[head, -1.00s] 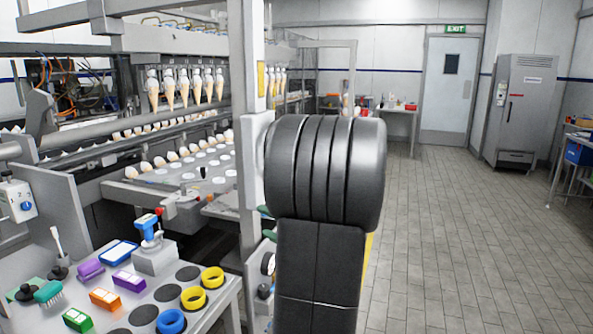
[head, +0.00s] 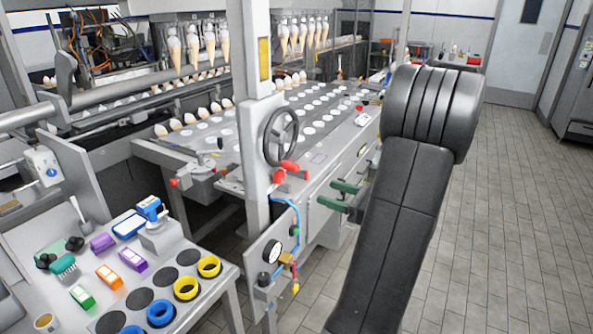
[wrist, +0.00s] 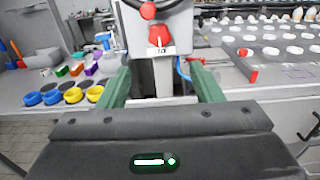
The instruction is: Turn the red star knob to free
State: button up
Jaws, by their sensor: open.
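The red star knob (head: 279,176) sits on the grey upright post, just below the handwheel (head: 281,137) and its red handle. In the wrist view the knob (wrist: 158,36) is near the top centre, above a small white label whose text I cannot read. My gripper (head: 332,193) is to the right of the post in the head view, with its green fingers pointing toward it. In the wrist view my gripper (wrist: 160,85) is open and empty. Its two fingers stand well apart, with the post and knob framed between and beyond them. Nothing touches the knob.
A gauge (head: 272,250) and blue hose are low on the post. The bench at left holds yellow rings (head: 186,288), a blue ring (head: 160,313), coloured blocks and a blue-topped device (head: 150,208). The conveyor of cones lies behind. The tiled floor (head: 500,240) at right is clear.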

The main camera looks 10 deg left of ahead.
aim_at(282, 178)
jog(key=p+x, duration=0.2)
jog(key=x, duration=1.1)
jog(key=shift+a, duration=0.4)
jog(key=c, duration=1)
jog(key=shift+f, duration=0.1)
